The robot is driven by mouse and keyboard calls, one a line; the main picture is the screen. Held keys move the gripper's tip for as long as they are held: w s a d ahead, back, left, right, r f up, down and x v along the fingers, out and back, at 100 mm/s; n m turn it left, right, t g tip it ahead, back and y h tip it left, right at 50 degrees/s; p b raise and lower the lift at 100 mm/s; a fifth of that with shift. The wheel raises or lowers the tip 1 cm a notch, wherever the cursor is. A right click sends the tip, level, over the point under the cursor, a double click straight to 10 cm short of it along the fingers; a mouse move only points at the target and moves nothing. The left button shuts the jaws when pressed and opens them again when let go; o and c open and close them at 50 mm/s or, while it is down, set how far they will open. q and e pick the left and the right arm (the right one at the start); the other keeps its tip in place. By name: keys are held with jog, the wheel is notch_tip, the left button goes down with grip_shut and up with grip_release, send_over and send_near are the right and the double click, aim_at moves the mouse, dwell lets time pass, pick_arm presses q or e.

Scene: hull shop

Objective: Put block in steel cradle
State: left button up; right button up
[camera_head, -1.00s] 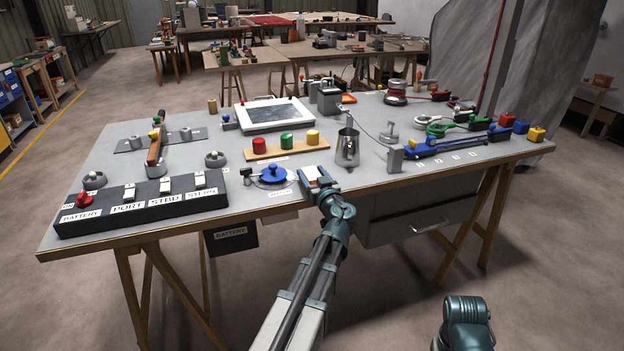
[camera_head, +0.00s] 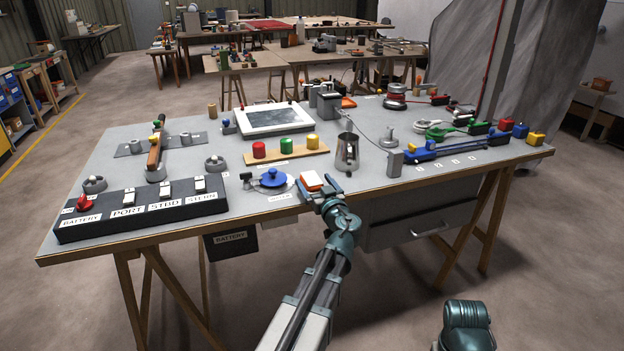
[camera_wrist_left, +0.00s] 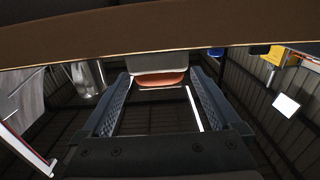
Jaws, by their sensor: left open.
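A small white-and-orange block (camera_head: 311,180) lies at the front edge of the workbench, just beyond the fingertips of my left gripper (camera_head: 322,195). In the left wrist view a grey-white and orange piece (camera_wrist_left: 160,72) shows between the two fingers of my left gripper (camera_wrist_left: 160,95). The fingers are spread and do not touch it. No steel cradle can be told for certain; a grey plate with steel posts (camera_head: 130,147) stands at the back left, with a wooden bar (camera_head: 155,150) across it. My right gripper is out of view.
A steel jug (camera_head: 347,152) stands right of the block. A blue-knobbed disc (camera_head: 273,179) is to its left, and a dark switch box (camera_head: 140,207) is further left. A wooden board (camera_head: 285,156) with red, green and yellow cylinders lies behind. Coloured blocks (camera_head: 520,130) sit at the right.

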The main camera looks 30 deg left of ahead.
pick_arm(q)
jog(key=shift+o, duration=0.2)
jog(key=v, duration=0.9)
jog(key=shift+s, duration=0.15)
